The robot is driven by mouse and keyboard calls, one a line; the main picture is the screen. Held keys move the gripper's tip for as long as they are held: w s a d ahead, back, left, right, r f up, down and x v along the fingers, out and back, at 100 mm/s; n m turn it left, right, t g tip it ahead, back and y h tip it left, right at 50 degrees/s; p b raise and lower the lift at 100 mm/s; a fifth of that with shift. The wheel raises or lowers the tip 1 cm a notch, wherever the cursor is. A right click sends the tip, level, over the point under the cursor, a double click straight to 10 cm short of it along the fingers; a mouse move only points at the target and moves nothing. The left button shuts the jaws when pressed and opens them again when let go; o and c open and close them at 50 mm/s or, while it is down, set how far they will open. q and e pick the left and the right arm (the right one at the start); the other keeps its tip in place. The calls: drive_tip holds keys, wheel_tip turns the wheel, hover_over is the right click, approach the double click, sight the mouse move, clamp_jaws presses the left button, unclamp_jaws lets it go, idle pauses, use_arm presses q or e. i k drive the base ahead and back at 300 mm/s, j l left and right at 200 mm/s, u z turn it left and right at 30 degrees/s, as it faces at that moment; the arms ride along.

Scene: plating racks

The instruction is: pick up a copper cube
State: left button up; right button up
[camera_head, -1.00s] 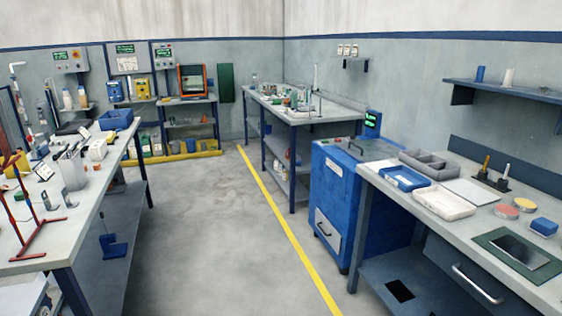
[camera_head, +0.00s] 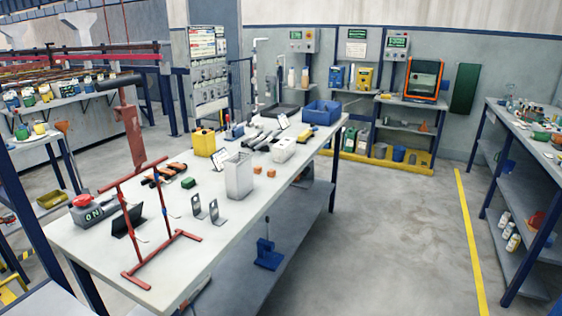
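Two small copper-coloured cubes sit close together on the long white-topped table (camera_head: 215,248), right of a grey upright container (camera_head: 238,176). The left copper cube (camera_head: 257,170) and the right copper cube (camera_head: 271,172) are small in the head view, near the table's right edge. Neither of my grippers is in view.
A red frame stand (camera_head: 148,230), metal brackets (camera_head: 205,210), a yellow container (camera_head: 203,142) and a blue bin (camera_head: 322,112) stand on the table. A blue tool (camera_head: 268,254) is on the lower shelf. The floor (camera_head: 385,235) right of the table is clear.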

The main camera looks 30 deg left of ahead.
sight(272, 173)
drive_tip(key=i+u, duration=0.2)
drive_tip(key=i, duration=0.25)
drive_tip(key=i+l+u, duration=0.15)
drive_tip(key=i, duration=0.3)
drive_tip(key=i+l+u, duration=0.2)
drive_tip(key=i, duration=0.25)
drive_tip(key=i+l+u, duration=0.15)
drive_tip(key=i, duration=0.3)
drive_tip(key=i+l+u, duration=0.25)
drive_tip(key=u, duration=0.15)
drive_tip(key=i+l+u, duration=0.3)
drive_tip(key=u, duration=0.15)
drive_tip(key=i+l+u, duration=0.2)
drive_tip(key=l+u, duration=0.2)
drive_tip(key=i+l+u, duration=0.15)
drive_tip(key=l+u, duration=0.7)
drive_tip(key=i+l, duration=0.05)
drive_tip(key=l, duration=0.05)
